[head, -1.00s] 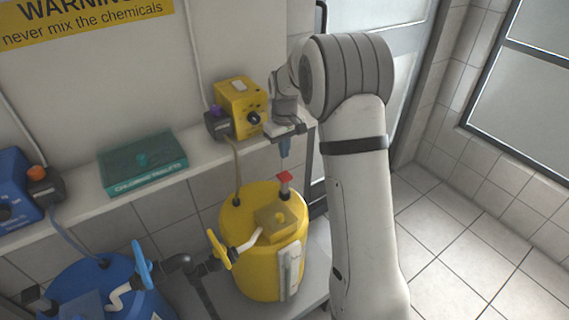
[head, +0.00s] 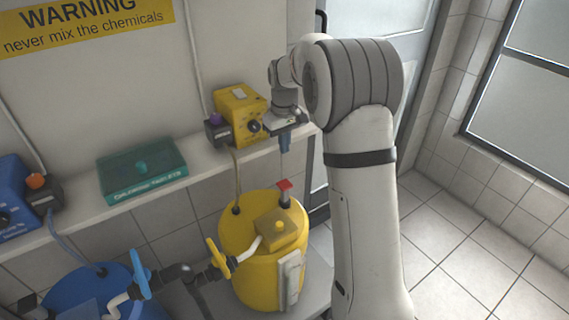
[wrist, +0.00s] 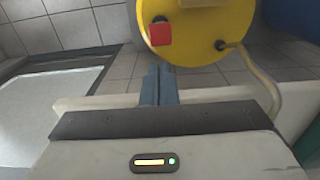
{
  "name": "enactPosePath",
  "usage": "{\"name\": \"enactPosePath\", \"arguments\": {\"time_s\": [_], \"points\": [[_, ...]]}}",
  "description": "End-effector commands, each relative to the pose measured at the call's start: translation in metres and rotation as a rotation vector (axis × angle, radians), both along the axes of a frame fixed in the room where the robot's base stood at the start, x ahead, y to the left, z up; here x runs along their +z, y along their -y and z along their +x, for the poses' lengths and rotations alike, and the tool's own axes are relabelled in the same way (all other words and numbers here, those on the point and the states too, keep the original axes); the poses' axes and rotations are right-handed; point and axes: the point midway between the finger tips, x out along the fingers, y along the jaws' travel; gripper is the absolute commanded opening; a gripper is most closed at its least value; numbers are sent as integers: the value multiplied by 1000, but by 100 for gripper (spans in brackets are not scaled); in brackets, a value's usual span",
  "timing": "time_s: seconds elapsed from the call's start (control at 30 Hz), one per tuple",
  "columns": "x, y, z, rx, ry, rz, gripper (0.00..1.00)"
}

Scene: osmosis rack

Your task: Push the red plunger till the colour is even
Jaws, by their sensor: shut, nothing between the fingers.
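The red plunger (head: 284,185) stands on top of the yellow drum (head: 247,225), near its back right rim. In the wrist view the red plunger (wrist: 160,34) is just beyond my fingertips, on the yellow drum (wrist: 200,45). My gripper (head: 285,150) points down above the plunger, with a gap between the fingertips and the red cap. Its blue-grey fingers are together and empty; they also show in the wrist view (wrist: 160,68). The liquid inside the drum cannot be seen.
A yellow pump box (head: 238,115) and a green box of chlorine tablets (head: 143,172) sit on the shelf (head: 75,213). A blue drum (head: 90,290) with a blue valve handle stands at lower left. A yellow valve handle (head: 217,258) is left of the yellow drum. Tiled floor at right is clear.

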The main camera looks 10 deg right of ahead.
Motion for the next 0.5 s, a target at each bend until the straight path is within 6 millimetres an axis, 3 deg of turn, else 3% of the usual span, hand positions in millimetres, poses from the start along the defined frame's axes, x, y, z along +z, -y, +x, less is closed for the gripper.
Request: {"name": "enactPosePath", "arguments": {"time_s": [0.13, 0.5], "points": [[16, 0, -1, 0, -4, -1, 0], [9, -1, -1, 0, -5, 0, 0]]}}
